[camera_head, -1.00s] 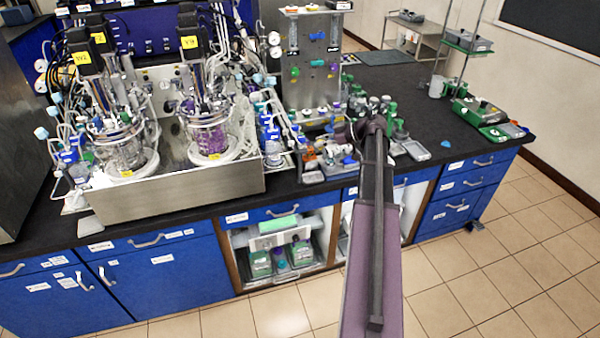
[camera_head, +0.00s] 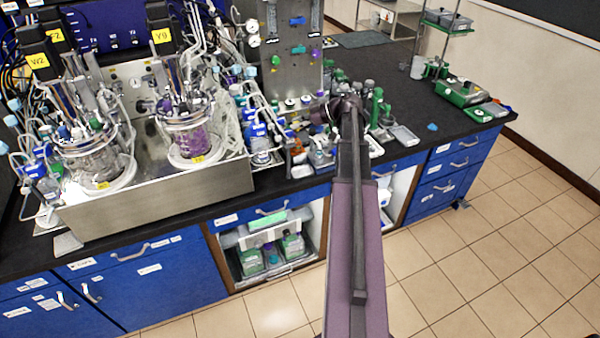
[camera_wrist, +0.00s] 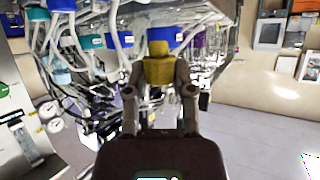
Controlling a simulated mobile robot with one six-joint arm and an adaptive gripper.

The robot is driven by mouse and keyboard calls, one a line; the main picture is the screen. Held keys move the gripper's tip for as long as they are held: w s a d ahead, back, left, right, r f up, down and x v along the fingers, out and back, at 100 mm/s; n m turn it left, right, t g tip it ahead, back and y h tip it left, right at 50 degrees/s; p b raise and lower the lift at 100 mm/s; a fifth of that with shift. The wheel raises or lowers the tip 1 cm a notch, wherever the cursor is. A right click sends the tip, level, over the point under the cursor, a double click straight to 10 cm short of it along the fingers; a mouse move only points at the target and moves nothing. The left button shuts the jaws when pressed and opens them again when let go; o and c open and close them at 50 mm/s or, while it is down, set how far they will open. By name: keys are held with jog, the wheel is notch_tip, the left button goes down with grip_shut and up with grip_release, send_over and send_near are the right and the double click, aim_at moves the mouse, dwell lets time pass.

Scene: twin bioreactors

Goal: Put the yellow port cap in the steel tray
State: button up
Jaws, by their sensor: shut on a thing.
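In the wrist view the yellow port cap (camera_wrist: 158,68) sits upright between the fingertips of my gripper (camera_wrist: 158,78), which is shut on it. The cap is in the air, with tubing and blue-capped bottles behind it. In the head view my arm hides the gripper and cap. A shallow grey metal-looking tray (camera_head: 404,135) lies on the black bench right of my arm; I cannot tell for sure that it is the steel tray. A large steel basin (camera_head: 160,198) holds the two bioreactors at the left.
Glass bioreactors (camera_head: 190,138) and loose tubing crowd the left. A steel panel (camera_head: 292,70) stands behind small bench items near my arm. Green-based balances (camera_head: 468,92) stand far right. The black bench top (camera_head: 385,75) has free room at the back right.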

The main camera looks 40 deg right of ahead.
jog(key=shift+a+f, duration=0.1)
jog(key=shift+a, duration=0.1)
jog(key=shift+a+f+b, duration=0.25)
jog(key=shift+f+b, duration=0.3)
jog(key=shift+b, duration=0.1)
jog(key=s+a+f+m+t+h+b, duration=0.1)
jog(key=s+a+f+b, duration=0.2)
jog(key=f+b, duration=0.6)
jog(key=s+a+f+m+t+h+b, duration=0.1)
jog(key=s+a+f+m+b, duration=0.1)
jog(key=f+b, duration=0.7)
jog(key=shift+s+a+f+h, duration=0.2)
jog(key=shift+s+a+h, duration=0.2)
jog(key=shift+s+a, duration=0.65)
jog(key=shift+w, duration=0.25)
jog(key=b, duration=0.2)
send_over(302, 173)
jog(key=shift+s+a+f, duration=0.35)
jog(key=shift+a+f, duration=0.05)
jog(key=shift+f, duration=0.3)
jog(key=shift+w+d, duration=0.4)
jog(key=shift+d, duration=0.1)
notch_tip(302, 173, down, 4)
jog(key=b, duration=0.3)
jog(key=shift+r, duration=0.2)
